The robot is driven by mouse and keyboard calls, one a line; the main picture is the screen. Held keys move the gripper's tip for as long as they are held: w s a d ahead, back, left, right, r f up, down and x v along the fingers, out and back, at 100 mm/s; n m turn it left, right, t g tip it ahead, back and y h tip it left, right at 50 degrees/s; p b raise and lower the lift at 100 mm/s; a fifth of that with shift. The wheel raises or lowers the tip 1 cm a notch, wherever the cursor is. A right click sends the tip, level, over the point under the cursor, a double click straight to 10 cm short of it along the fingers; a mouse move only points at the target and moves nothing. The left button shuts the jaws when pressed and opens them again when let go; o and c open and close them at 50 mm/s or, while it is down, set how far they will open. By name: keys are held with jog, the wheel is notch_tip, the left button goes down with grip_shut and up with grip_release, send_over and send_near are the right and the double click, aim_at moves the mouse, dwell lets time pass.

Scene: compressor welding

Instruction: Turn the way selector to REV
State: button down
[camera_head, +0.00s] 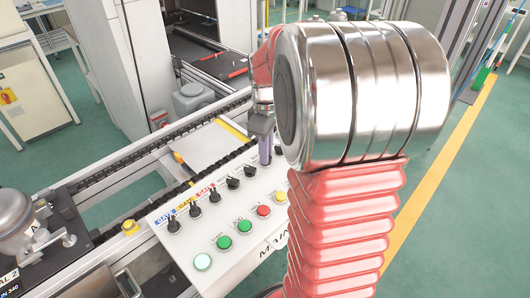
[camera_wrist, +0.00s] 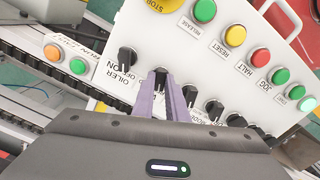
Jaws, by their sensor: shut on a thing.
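The white control panel (camera_head: 228,258) carries a row of black selector knobs. In the wrist view, my gripper (camera_wrist: 161,90) has its two purple fingers shut on a black selector knob (camera_wrist: 161,75). This knob stands beside the knob marked OILER OFF/ON (camera_wrist: 125,57). Its own label is hidden by the fingers, so I cannot read WAY or REV, nor tell which way it points. In the head view, my gripper (camera_head: 265,150) reaches down to the far end of the selector row, and the held knob is hidden there.
Other selector knobs (camera_wrist: 189,97) sit close on the other side. Green, yellow and red buttons (camera_head: 264,211) line the panel's near side. A black chain conveyor (camera_head: 150,150) runs behind the panel.

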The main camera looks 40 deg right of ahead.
jog(key=c, duration=1.8)
grip_release()
jog(key=shift+o, duration=0.2)
notch_tip(320, 180, up, 14)
jog(key=shift+f, duration=0.15)
